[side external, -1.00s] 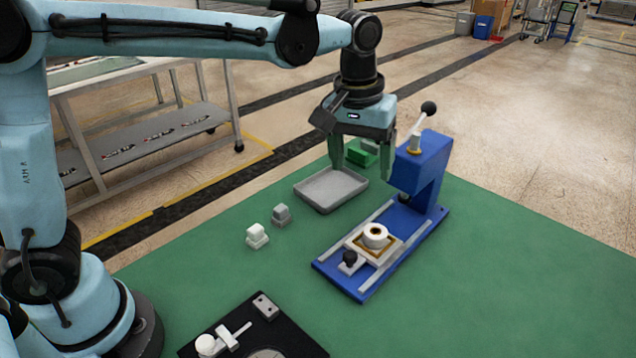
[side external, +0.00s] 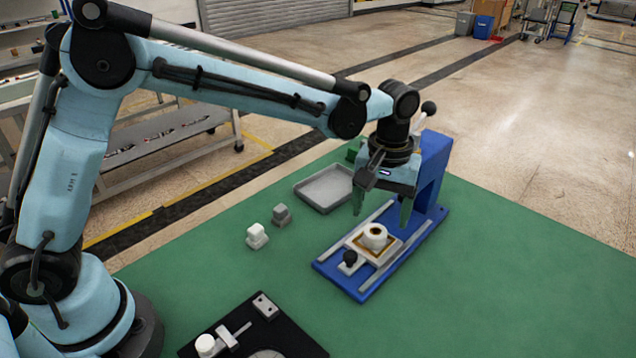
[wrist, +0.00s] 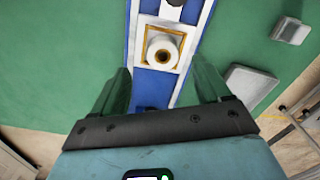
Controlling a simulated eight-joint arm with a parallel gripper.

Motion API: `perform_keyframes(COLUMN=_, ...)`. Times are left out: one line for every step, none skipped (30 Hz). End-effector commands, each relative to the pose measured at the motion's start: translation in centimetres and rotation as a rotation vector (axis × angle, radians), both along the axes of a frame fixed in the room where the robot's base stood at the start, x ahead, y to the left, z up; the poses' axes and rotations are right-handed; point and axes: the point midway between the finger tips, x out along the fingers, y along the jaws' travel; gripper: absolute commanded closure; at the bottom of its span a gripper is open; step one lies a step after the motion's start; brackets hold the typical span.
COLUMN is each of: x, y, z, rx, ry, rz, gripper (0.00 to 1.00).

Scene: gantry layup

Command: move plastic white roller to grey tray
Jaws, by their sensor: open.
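The white roller (side external: 375,236), a short ring-like cylinder with a central hole, stands upright in a square seat with a gold-brown border on the blue press base. It also shows in the wrist view (wrist: 163,52), ahead of the fingers. My gripper (side external: 382,211) is open and empty, with its green fingers above and slightly behind the roller, apart from it. In the wrist view my gripper (wrist: 162,72) straddles the line of the blue base. The grey tray (side external: 325,190) lies left of the press and looks empty; its edge shows in the wrist view (wrist: 250,82).
The blue press column (side external: 432,165) and its lever stand close behind my gripper. A black knob (side external: 350,257) is beside the roller seat. White (side external: 256,236) and grey (side external: 281,214) blocks stand left. A black fixture (side external: 265,330) is in front. The right green mat is clear.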

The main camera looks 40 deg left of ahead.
Motion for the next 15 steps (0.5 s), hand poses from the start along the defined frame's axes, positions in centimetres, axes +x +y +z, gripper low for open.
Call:
perform_keyframes(x=0.0, y=0.0, z=-0.4, rx=0.000, ry=0.000, rz=0.000, gripper=0.24)
perform_keyframes(x=-0.1, y=0.1, z=-0.7, rx=0.000, ry=0.000, rz=0.000, gripper=0.24)
perform_keyframes(x=-0.1, y=0.1, z=-1.2, rx=0.000, ry=0.000, rz=0.000, gripper=0.24)
perform_keyframes(x=-0.2, y=0.1, z=-1.6, rx=0.000, ry=0.000, rz=0.000, gripper=0.24)
perform_keyframes(x=-0.3, y=0.2, z=-2.1, rx=0.000, ry=0.000, rz=0.000, gripper=0.24)
perform_keyframes(x=-0.3, y=0.2, z=-2.6, rx=0.000, ry=0.000, rz=0.000, gripper=0.24)
perform_keyframes(x=-0.4, y=0.3, z=-3.0, rx=0.000, ry=0.000, rz=0.000, gripper=0.24)
perform_keyframes(x=-0.4, y=0.3, z=-3.5, rx=0.000, ry=0.000, rz=0.000, gripper=0.24)
perform_keyframes(x=-0.4, y=0.3, z=-4.0, rx=0.000, ry=0.000, rz=0.000, gripper=0.24)
perform_keyframes(x=-0.4, y=0.3, z=-4.2, rx=0.000, ry=0.000, rz=0.000, gripper=0.24)
perform_keyframes(x=-0.4, y=0.3, z=-4.5, rx=0.000, ry=0.000, rz=0.000, gripper=0.24)
perform_keyframes(x=-0.4, y=0.3, z=-4.7, rx=0.000, ry=0.000, rz=0.000, gripper=0.24)
perform_keyframes(x=-0.4, y=0.3, z=-4.9, rx=0.000, ry=0.000, rz=0.000, gripper=0.24)
perform_keyframes(x=-0.4, y=0.3, z=-4.9, rx=0.000, ry=0.000, rz=0.000, gripper=0.24)
perform_keyframes(x=-0.4, y=0.3, z=-5.0, rx=0.000, ry=0.000, rz=0.000, gripper=0.24)
